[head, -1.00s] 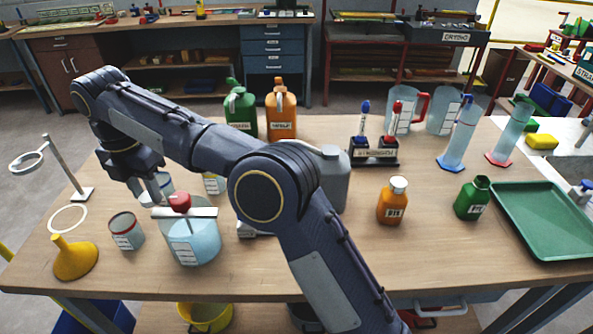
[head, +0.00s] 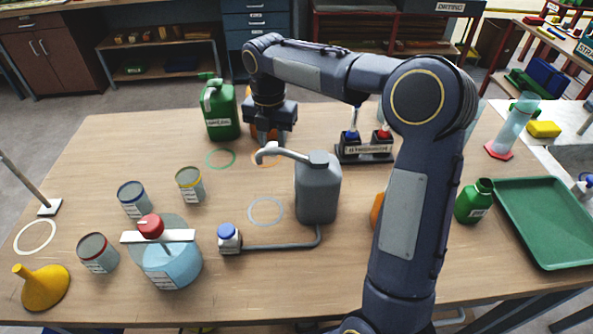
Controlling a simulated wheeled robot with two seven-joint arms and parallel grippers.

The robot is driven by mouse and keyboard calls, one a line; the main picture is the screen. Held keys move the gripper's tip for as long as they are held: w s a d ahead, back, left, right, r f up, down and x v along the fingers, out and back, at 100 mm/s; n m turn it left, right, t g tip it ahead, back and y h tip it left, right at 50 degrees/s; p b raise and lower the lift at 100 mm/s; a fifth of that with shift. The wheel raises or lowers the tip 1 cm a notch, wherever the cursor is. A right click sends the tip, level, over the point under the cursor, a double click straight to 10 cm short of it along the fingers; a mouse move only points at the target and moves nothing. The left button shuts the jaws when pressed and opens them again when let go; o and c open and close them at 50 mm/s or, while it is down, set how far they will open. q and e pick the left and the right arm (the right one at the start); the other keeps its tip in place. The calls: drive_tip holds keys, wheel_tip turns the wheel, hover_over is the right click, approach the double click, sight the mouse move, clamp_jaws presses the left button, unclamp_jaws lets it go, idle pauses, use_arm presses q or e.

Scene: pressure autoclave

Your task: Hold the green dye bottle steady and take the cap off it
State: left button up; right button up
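The green dye bottle (head: 472,203) stands upright on the right of the table, beside the green tray. Its top looks dark green; I cannot tell whether that is a cap or an open neck. One arm, which I take as my right, comes in from the bottom right of centre and bends left over the table. Its gripper (head: 270,132) points down at the back, in front of the orange jug (head: 256,134), far from the green dye bottle. Its fingers are too unclear to tell open from shut. My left gripper is not in view.
The green tray (head: 585,246) lies right of the bottle. An orange bottle (head: 377,212) is mostly hidden behind my arm. A grey can (head: 318,190), a test stand (head: 362,153), a green jug (head: 220,112) and a beaker (head: 172,268) stand farther left. Table in front of the bottle is clear.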

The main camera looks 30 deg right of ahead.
sight(277, 179)
drive_tip(key=f, duration=1)
drive_tip(key=shift+d, duration=0.3)
drive_tip(key=shift+f, duration=0.1)
drive_tip(key=o, duration=1.1)
